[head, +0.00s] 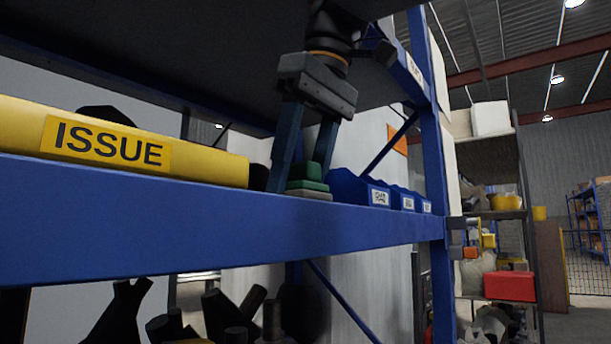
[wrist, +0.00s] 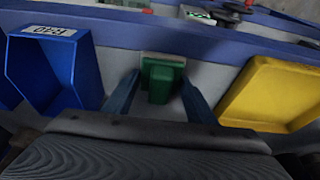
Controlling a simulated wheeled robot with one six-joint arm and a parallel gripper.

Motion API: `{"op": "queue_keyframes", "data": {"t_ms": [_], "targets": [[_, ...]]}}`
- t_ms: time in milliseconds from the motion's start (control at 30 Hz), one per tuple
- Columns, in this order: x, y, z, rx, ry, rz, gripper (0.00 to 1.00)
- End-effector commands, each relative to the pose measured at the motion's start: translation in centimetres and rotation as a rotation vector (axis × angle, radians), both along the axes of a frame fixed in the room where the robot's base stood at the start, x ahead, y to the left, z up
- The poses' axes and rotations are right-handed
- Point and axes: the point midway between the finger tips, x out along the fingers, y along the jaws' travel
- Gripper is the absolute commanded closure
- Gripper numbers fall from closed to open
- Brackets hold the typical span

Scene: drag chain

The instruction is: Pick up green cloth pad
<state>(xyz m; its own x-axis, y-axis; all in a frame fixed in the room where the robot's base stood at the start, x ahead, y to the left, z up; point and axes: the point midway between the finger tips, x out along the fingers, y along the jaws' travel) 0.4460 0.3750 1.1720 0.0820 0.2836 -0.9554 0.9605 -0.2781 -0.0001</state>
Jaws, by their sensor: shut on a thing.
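The green cloth pad (head: 308,178) is a small stacked green block on the blue-edged shelf, with a pale grey layer under it. In the wrist view the green pad (wrist: 160,80) sits between my two fingers. My gripper (head: 302,180) reaches down from above with its blue fingers on either side of the pad, shut on it. The near finger and the shelf's front beam hide part of the pad. I cannot tell whether the pad is off the shelf surface.
A yellow tray marked ISSUE (head: 150,145) is left of my gripper; it also shows in the wrist view (wrist: 275,95). Blue bins (head: 365,190) stand to the right. The blue front beam (head: 200,225) and the shelf above (head: 180,60) bound the space.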

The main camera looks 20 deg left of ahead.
Motion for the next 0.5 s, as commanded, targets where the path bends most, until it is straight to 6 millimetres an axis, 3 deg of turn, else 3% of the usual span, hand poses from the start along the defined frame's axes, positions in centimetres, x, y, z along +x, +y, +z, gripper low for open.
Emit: {"op": "queue_keyframes", "data": {"t_ms": [167, 500], "targets": [[-0.6, -2.1, 0.3, 0.002, -0.001, -0.001, 0.71], [-2.4, -8.3, 0.2, 0.002, -0.002, -0.003, 0.71]]}}
